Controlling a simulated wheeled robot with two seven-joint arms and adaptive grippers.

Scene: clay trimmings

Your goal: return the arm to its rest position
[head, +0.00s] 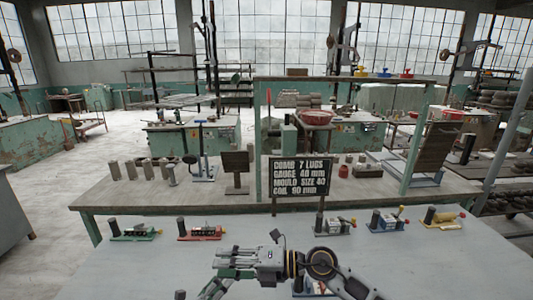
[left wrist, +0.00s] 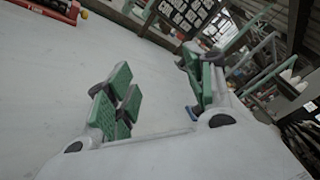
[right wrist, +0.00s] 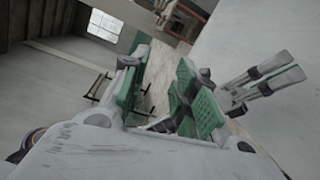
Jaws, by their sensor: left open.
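My right gripper (head: 222,263) hangs over the grey table (head: 420,265) in the middle foreground, pointing left. In the right wrist view its green-padded fingers (right wrist: 168,95) stand apart with nothing between them. My left gripper (head: 213,289) shows only partly at the bottom edge of the head view, just below the right one. In the left wrist view its green-padded fingers (left wrist: 158,95) are spread wide and empty over bare table. A pale two-pronged shape beside the right fingers in the right wrist view is not clear to me.
A green fixture (head: 135,232), a red fixture (head: 200,232), a blue fixture (head: 386,222) and a yellow fixture (head: 443,218) stand along the table's far edge. A black lettered sign (head: 300,176) stands behind my right gripper. The table is bare at left and right.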

